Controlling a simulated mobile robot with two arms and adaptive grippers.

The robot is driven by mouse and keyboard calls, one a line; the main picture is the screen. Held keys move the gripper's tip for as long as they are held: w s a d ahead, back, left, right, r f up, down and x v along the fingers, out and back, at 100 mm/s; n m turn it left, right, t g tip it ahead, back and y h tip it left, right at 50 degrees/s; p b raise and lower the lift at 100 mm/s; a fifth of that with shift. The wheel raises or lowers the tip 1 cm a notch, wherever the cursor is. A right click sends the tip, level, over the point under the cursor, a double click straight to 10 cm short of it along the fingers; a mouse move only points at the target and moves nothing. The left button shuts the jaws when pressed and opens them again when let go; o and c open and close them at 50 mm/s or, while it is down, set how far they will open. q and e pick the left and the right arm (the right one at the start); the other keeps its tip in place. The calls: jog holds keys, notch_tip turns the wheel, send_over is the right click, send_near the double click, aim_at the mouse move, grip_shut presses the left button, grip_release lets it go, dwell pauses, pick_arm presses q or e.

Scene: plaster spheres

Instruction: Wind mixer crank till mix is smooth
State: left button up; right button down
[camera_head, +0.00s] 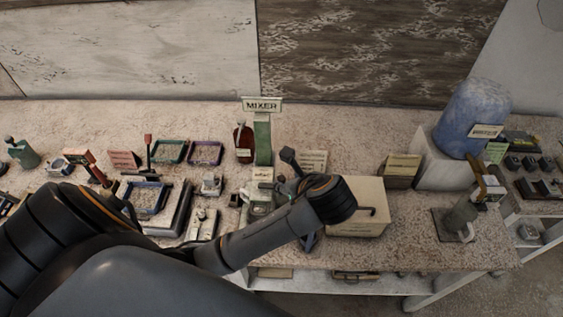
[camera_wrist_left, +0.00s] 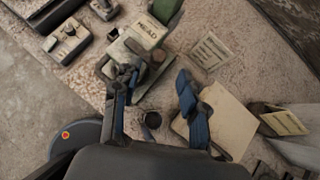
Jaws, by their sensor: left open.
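The mixer (camera_head: 263,145) is a green upright post under a MIXER sign (camera_head: 262,104), with a labelled pale head low in front. In the left wrist view the labelled head (camera_wrist_left: 146,31) is at the top, with the green post behind it. My left gripper (camera_head: 284,172) reaches in from the left and is at the mixer's front right. In the left wrist view its fingers (camera_wrist_left: 157,80) are apart and empty, the left one beside the head, the right one over a beige box. A small dark round piece (camera_wrist_left: 152,120) shows between them. I cannot tell whether it is the crank. The mix is not visible.
The beige box (camera_head: 371,193) is close right of my left gripper. A brown bottle (camera_head: 244,142) stands left of the post. Trays (camera_head: 205,152) lie further left. A blue drum (camera_head: 472,118) on a white block stands right. Clear tabletop lies behind the trays.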

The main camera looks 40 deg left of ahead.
aim_at(282, 179)
pick_arm(q)
jog(key=x, duration=0.5)
jog(key=shift+a+f, duration=0.15)
jog(key=shift+a, duration=0.1)
jog(key=shift+w+a+f, duration=0.15)
jog(key=shift+a+f, duration=0.15)
jog(key=shift+f, duration=0.15)
grip_shut()
pick_arm(e)
jog(key=shift+w+a+r, duration=0.15)
jog(key=shift+w+a, duration=0.6)
jog(key=shift+a, duration=0.05)
